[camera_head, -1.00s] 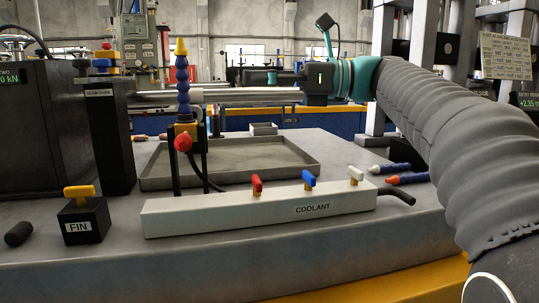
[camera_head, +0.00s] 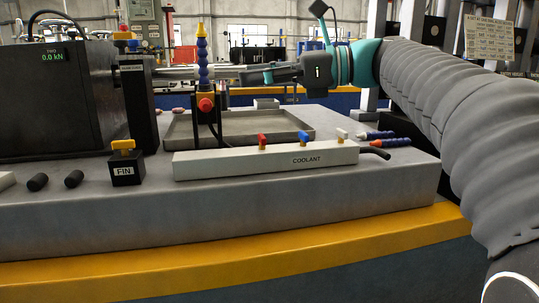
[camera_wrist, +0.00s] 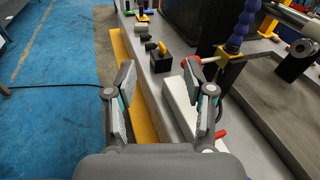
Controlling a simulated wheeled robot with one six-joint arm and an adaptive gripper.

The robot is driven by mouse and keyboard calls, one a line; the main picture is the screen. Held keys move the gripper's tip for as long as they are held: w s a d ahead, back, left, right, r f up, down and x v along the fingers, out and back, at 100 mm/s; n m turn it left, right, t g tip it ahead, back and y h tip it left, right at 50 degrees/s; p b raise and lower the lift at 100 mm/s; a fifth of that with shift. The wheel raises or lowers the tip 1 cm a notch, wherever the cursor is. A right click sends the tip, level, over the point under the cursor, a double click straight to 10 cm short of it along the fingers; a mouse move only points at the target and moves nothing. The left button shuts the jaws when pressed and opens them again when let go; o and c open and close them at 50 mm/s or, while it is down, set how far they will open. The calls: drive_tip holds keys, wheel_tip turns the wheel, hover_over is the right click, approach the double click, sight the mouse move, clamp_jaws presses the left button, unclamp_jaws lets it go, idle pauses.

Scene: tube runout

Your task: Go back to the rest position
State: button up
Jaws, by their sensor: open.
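My gripper (camera_head: 245,76) is held in the air above the back of the grey bench (camera_head: 300,210), its fingers pointing left in the head view. In the wrist view, my gripper (camera_wrist: 160,72) has its two fingers spread apart with nothing between them. The white COOLANT manifold (camera_head: 265,160) with red, blue and white levers lies on the bench, below and apart from my gripper. The blue segmented hose with a yellow nozzle (camera_head: 202,60) stands upright left of my fingertips in the head view. Any gap between them in depth is unclear.
A black FIN block (camera_head: 126,172) with a yellow lever and dark cylinders (camera_head: 74,179) sit at the left. A dark machine box (camera_head: 60,100) stands behind. A shallow tray (camera_head: 300,128) lies behind the manifold. The blue floor (camera_wrist: 45,100) is open beside the yellow bench edge.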

drive_tip(key=s+d+f+n+t+h, duration=0.1)
drive_tip(key=s+d+f+n+h, duration=0.4)
drive_tip(key=f, duration=0.8)
drive_tip(key=s+d+f+n+t+h, duration=0.1)
drive_tip(key=s+d+f+n+h, duration=0.5)
drive_tip(key=f, duration=0.6)
drive_tip(key=s+d+f+n+t+h, duration=0.1)
drive_tip(key=s+d+f+n+h, duration=0.4)
drive_tip(key=f, duration=0.8)
drive_tip(key=s+d+n, duration=0.2)
drive_tip(key=s, duration=0.2)
drive_tip(key=shift+f+t+h, duration=0.3)
drive_tip(key=shift+f, duration=0.05)
